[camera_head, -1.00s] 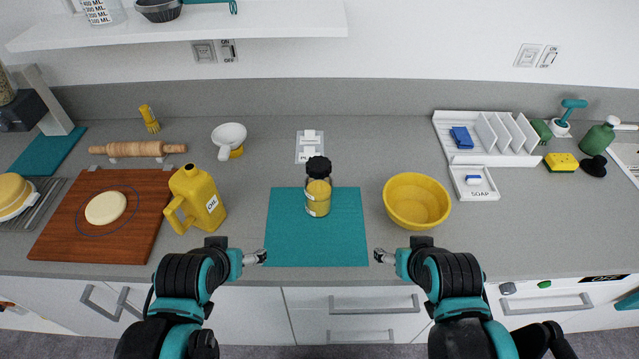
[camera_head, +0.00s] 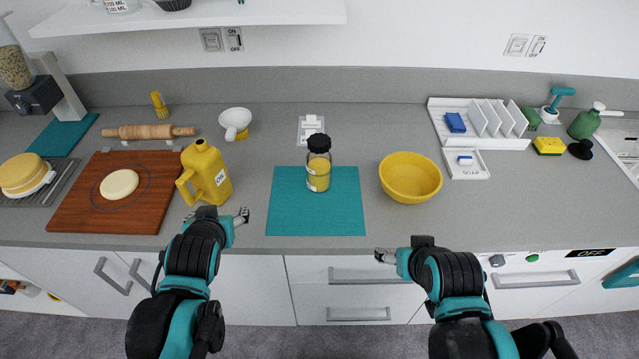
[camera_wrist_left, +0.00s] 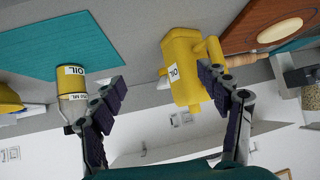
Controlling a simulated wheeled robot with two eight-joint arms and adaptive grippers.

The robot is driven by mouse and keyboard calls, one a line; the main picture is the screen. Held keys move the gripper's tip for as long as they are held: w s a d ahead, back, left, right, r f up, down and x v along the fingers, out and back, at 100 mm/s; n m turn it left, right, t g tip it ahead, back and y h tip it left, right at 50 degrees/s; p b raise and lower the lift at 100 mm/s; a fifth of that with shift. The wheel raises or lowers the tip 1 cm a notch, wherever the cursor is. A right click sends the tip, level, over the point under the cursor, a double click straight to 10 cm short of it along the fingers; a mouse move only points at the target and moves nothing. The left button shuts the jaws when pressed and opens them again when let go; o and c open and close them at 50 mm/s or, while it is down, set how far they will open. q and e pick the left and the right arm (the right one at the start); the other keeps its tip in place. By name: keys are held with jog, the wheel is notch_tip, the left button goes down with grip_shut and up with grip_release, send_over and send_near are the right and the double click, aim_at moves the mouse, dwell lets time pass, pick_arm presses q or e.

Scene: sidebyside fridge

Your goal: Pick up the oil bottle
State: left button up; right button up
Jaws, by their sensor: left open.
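The yellow oil bottle (camera_head: 208,172) stands upright on the grey counter, beside the right edge of the wooden board, its handle to the left and an OIL label on its front. My left gripper (camera_head: 243,215) is open and empty, just in front of the bottle and to its right. In the left wrist view, the oil bottle (camera_wrist_left: 184,72) shows beyond the open fingers (camera_wrist_left: 165,120), closer to one finger, partly overlapped by it. My right gripper (camera_head: 380,256) is near the counter's front edge; its fingers are too small to judge.
A jar (camera_head: 318,165) stands on the teal mat (camera_head: 340,215), right of the bottle. A wooden board (camera_head: 75,210) with dough (camera_head: 119,184) lies left. A white funnel-like cup (camera_head: 235,119) is behind the bottle, and a yellow bowl (camera_head: 410,180) stands right of the mat.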

pick_arm(q)
jog(key=w+d+r+m+t+h, duration=0.1)
jog(key=w+d+r+t+h, duration=0.1)
jog(key=w+r+t, duration=0.85)
jog(key=m+g+h, duration=0.6)
jog(key=m+h, duration=0.2)
jog(key=h, duration=0.3)
send_near(312, 150)
jog(key=x, duration=0.5)
jog(key=shift+w+a+f+p, duration=0.15)
jog(key=shift+w+p, duration=0.15)
jog(key=shift+p, duration=0.05)
jog(key=shift+w+d+f, duration=0.1)
jog(key=shift+w+d, duration=0.1)
jog(key=shift+d, duration=0.1)
jog(key=b+x, duration=0.2)
jog(key=x, duration=0.5)
jog(key=shift+s+d, duration=0.1)
jog(key=shift+d, duration=0.05)
grip_shut()
